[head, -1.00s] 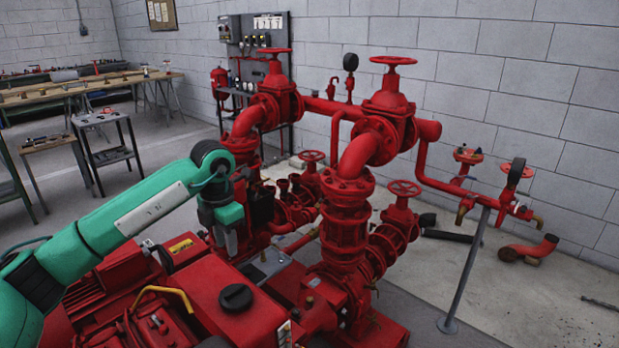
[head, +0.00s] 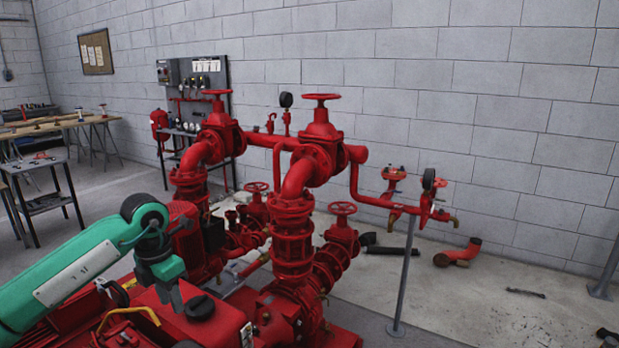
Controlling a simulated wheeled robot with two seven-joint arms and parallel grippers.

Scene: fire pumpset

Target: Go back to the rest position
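My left arm comes in from the lower left, and its gripper (head: 176,294) hangs with its fingers pointing down. It is over the red engine housing (head: 215,330) of the pumpset, near the black round cap (head: 200,307). The fingers look close together, but I cannot tell whether they are open or shut. I see nothing held between them. Whether the tips touch anything is not clear. My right gripper is out of view.
The red pump pipes (head: 293,235) and valve handwheel (head: 321,97) stand right of my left gripper. A grey post (head: 405,280) supports the right branch. A small table (head: 45,200) stands at left.

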